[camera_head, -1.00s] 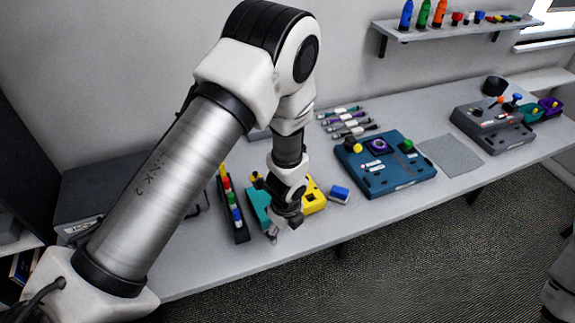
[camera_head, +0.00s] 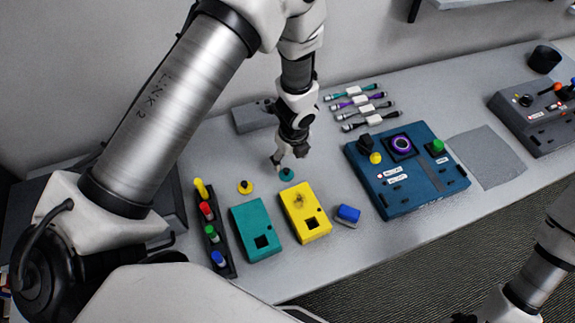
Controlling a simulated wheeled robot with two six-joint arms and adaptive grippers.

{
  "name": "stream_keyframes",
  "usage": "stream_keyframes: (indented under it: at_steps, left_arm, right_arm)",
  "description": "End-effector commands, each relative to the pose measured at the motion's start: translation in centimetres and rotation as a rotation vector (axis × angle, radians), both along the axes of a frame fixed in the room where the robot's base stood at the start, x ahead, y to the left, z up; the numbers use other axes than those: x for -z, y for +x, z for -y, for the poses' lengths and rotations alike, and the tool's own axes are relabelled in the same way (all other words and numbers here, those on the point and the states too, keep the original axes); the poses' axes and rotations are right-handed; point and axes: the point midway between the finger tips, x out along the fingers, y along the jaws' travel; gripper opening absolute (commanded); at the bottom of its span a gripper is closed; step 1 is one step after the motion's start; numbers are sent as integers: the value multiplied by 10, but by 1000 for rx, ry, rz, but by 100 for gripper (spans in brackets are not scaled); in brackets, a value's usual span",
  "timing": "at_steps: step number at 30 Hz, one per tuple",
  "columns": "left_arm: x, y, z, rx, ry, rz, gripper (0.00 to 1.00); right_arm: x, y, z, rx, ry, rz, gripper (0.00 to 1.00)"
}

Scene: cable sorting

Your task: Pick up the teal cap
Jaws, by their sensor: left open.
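The teal cap (camera_head: 287,174) is a small round piece on the grey table, behind the yellow box. My left gripper (camera_head: 286,161) points down just above and beside the cap, with its fingers apart and nothing seen between them. Whether a finger touches the cap I cannot tell. My right arm shows at the lower right, but its gripper is not clearly in the picture.
A yellow cap (camera_head: 245,186) lies left of the teal cap. A teal box (camera_head: 256,228) and a yellow box (camera_head: 305,211) stand in front, a blue piece (camera_head: 348,214) to their right. A black rack (camera_head: 227,262) is at left, a blue panel (camera_head: 411,195) at right.

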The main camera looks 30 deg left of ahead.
Motion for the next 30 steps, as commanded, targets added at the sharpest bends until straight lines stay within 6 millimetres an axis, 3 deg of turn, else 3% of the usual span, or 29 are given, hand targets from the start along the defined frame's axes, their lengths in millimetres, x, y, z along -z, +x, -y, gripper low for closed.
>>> stream_keyframes:
  at_steps: [8, 16, 17, 18, 23, 25, 30]
  left_arm:
    - [51, -6, -3, 1, 0, 0, 70]
    - [52, -5, -4, 0, 0, 1, 70]
    - [52, -5, -4, 0, 0, 1, 66]
    - [52, -5, -4, 0, 0, 0, 53]
    - [52, -6, -4, 0, 0, 0, 13]
    - [52, -6, -4, 0, 0, 0, 6]
    - [53, -6, -4, 0, 0, 0, 4]
  right_arm:
    - [45, 0, 0, 0, 0, -1, 55]
    - [44, 0, 0, 0, 0, 1, 55]
    - [44, 0, 0, 0, 0, 1, 55]
    - [44, 0, 0, 0, 0, 1, 55]
    - [44, 0, 0, 0, 0, 0, 55]
    - [44, 0, 0, 0, 0, 0, 55]
    - [44, 0, 0, 0, 0, 1, 55]
